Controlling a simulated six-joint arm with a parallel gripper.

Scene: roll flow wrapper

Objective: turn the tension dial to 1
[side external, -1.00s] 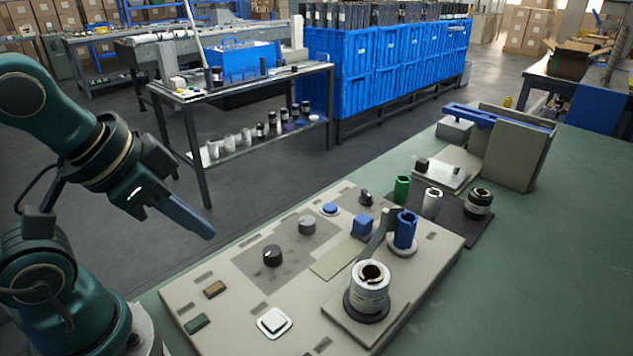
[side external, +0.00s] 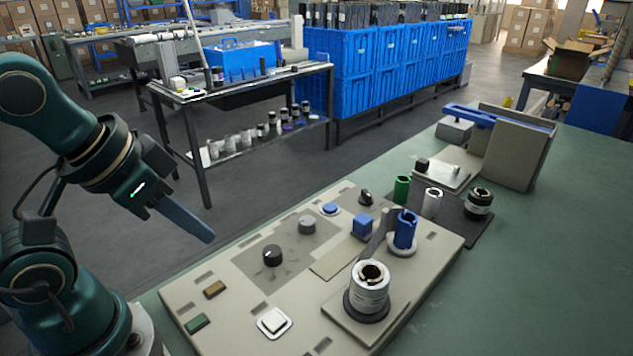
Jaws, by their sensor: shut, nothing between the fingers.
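A black round knob (side external: 272,256) stands on a darker grey patch of the beige panel (side external: 225,290). A grey knob (side external: 307,225) stands behind it on the same patch. A smaller black knob (side external: 365,197) is farther back, near the blue block. Lettering is too small to read, so I cannot tell which is the tension dial or its setting. My gripper (side external: 210,238) is shut and empty, pointing down and right. It is left of the black knob, above the panel's left side, and appears clear of everything.
The panel also carries a white button (side external: 274,321), a blue button (side external: 330,209), a blue block (side external: 362,224) and a blue roll (side external: 405,230). A white roll (side external: 369,285) stands upright at the front right. Green table surface (side external: 510,270) is clear on the right.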

